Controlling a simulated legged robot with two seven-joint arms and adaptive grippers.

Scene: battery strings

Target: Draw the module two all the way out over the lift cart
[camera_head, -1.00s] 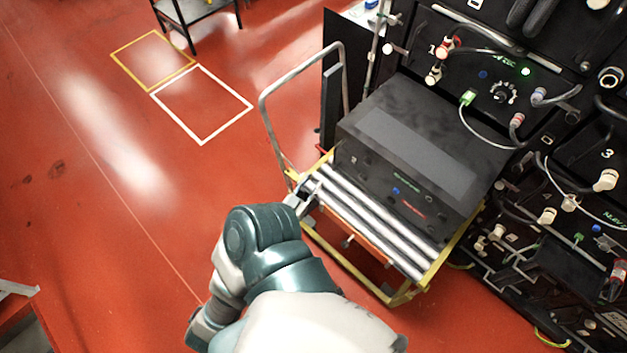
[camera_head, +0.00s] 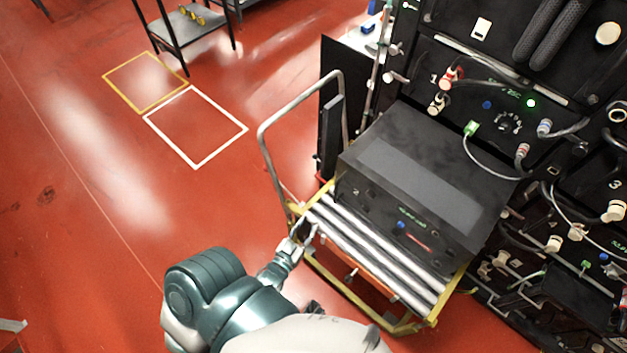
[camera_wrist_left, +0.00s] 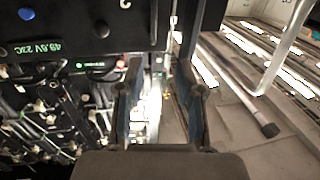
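Module two (camera_head: 425,170) is a black box with a "2" on its front face. It lies over the rollers of the yellow-framed lift cart (camera_head: 365,252), and its rear end meets the rack; I cannot tell whether any of it is still inside. Several bare rollers show in front of it. My left gripper (camera_head: 301,236) is at the cart's near left edge, apart from the module's front. In the left wrist view, its two fingers (camera_wrist_left: 160,88) are spread with nothing between them, and part of the module's front (camera_wrist_left: 75,30) shows at upper left. My right gripper is not in view.
The battery rack (camera_head: 560,160) with cables and connectors fills the right side. The cart's grey handle (camera_head: 268,150) rises at its left. A dark table (camera_head: 195,25) stands at the back. Red floor with yellow and white marked squares is clear at left.

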